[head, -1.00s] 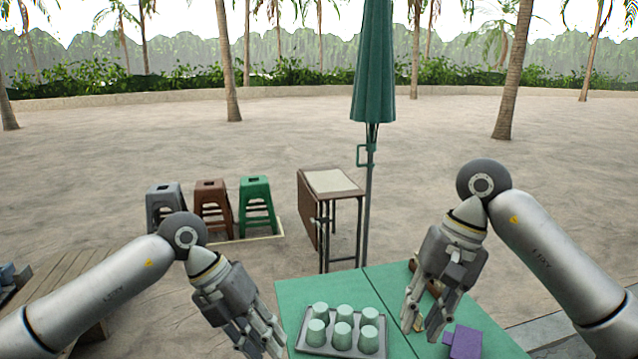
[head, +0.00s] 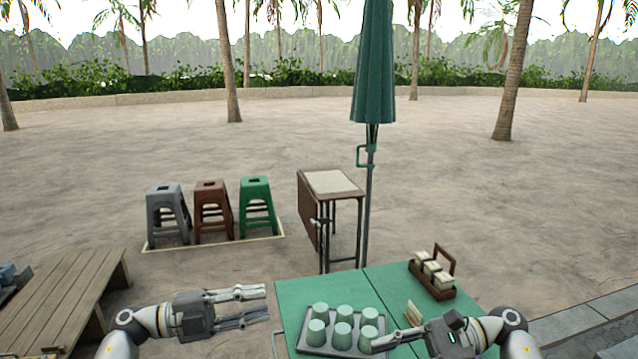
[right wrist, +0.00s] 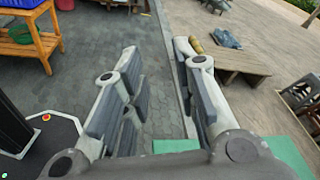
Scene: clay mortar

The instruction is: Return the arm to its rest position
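My left gripper (head: 266,302) points right in the head view, at the left edge of the green table (head: 290,291). Its fingers are apart with nothing between them. My right gripper (head: 378,345) points left, in front of the table's right part, with its fingertips near the tray of cups in the picture. In the right wrist view my right gripper (right wrist: 157,48) has its fingers apart and empty, with paving behind them. Both forearms are low at the bottom of the head view.
A tray (head: 303,349) with several pale green cups (head: 343,333) stands on the table. A brown caddy (head: 434,288) and a small cream card (head: 412,312) are to its right. A wooden platform (head: 60,300) lies left. Stools (head: 213,210), a folding table (head: 333,183) and a closed parasol (head: 373,70) stand beyond.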

